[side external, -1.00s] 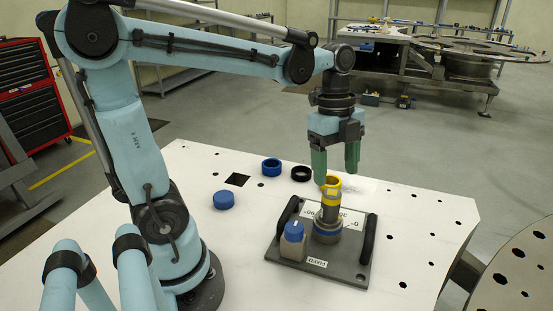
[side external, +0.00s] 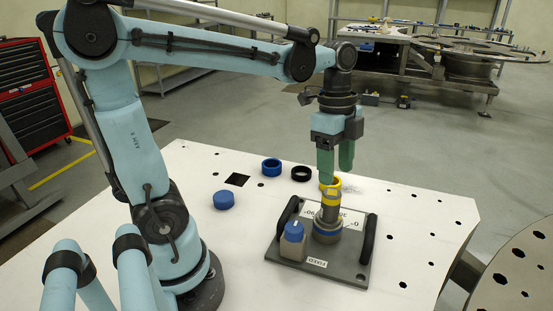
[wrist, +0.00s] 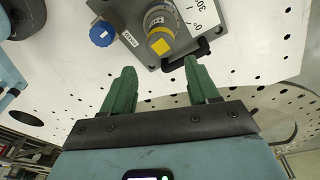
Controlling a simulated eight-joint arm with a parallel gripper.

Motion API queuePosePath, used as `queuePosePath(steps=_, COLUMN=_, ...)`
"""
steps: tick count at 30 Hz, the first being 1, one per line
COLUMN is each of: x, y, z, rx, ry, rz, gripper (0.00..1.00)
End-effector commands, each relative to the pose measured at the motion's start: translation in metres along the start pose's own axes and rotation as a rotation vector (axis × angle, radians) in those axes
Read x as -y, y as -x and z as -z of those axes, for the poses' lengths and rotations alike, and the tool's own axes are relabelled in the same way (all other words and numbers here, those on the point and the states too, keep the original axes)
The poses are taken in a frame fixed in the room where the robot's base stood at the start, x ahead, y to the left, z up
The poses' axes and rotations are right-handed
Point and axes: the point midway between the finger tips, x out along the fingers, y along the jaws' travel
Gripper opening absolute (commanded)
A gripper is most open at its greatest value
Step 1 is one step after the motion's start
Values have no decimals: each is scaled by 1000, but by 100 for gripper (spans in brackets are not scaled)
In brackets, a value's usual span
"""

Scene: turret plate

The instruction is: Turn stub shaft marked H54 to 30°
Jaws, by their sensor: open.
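The stub shaft (side external: 329,213) stands upright on a grey plate (side external: 345,273) with two black handles. It is grey-brown with a yellow band, and a blue ring circles its base; its yellow square top shows in the wrist view (wrist: 162,46). I cannot read an H54 mark. A white angle scale (side external: 356,218) lies beside the shaft. My gripper (side external: 336,180) points down above and just behind the shaft, its green fingers apart and empty. In the wrist view the fingers (wrist: 158,75) are spread, with the shaft beyond their tips. Contact with the shaft is not visible.
A blue knob on a block (side external: 293,240), beside a label reading FIXED, stands on the plate left of the shaft.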

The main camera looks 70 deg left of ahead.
Motion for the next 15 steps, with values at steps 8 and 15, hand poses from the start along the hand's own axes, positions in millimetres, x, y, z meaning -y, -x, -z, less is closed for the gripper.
queuePosePath(steps=8, x=0, y=8, z=2, rx=38, ry=629, rz=24, gripper=60)
queuePosePath(steps=15, x=-1, y=16, z=2, rx=57, ry=1180, rz=67, gripper=60)
